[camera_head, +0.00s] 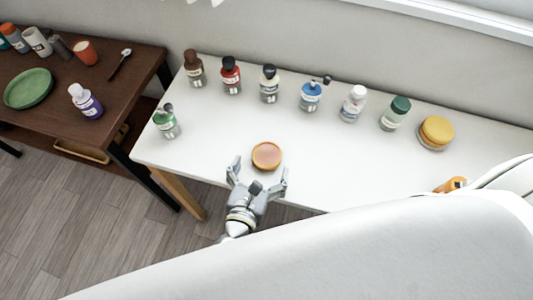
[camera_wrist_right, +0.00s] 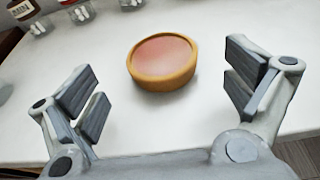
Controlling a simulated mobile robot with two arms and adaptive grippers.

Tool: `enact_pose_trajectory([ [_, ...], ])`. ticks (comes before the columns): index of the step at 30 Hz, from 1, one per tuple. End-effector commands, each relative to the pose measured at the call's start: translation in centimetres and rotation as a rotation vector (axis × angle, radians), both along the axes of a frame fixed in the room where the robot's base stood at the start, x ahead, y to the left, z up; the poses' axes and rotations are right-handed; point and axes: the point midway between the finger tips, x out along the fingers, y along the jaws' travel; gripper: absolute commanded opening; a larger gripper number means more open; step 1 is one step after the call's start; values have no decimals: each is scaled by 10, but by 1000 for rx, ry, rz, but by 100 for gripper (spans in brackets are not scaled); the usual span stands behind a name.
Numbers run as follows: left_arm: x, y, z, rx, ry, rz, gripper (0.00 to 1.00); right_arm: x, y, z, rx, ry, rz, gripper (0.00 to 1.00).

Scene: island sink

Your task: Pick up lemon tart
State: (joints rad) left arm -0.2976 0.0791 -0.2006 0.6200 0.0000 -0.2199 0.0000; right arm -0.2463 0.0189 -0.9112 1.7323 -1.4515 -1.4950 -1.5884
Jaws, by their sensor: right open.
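The lemon tart (camera_head: 266,156), a round tart with a tan crust and a pinkish-orange filling, sits flat on the white table (camera_head: 215,140) near its front edge. It also shows in the right wrist view (camera_wrist_right: 163,62), ahead of the fingers and slightly left of the middle between them. My right gripper (camera_head: 258,172) is open and empty just in front of the tart, with its fingers spread wider than the tart. In the wrist view (camera_wrist_right: 170,95) the two fingers stand apart, and neither touches the tart. My left gripper is not in view.
Several bottles, including a red one (camera_head: 231,76) and a blue one (camera_head: 311,97), line the table's back. A green-topped bottle (camera_head: 166,122) stands at left. A yellow round stack (camera_head: 436,132) is at right. A brown table (camera_head: 60,108) stands left.

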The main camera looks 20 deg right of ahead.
Motion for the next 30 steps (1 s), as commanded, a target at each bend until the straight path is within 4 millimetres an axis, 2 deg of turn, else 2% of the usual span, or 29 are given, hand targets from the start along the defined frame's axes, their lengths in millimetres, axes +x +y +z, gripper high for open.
enact_pose_trajectory([
  [6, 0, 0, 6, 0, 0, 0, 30, 25, -17, -7, -2, -1, 0, 97],
  [15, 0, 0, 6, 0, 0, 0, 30, 28, -20, -10, -1, -1, 0, 97],
  [27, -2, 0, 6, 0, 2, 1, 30, 28, -20, -10, 0, 0, 0, 46],
  [30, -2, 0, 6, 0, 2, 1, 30, 28, -20, -10, -1, -1, 0, 46],
])
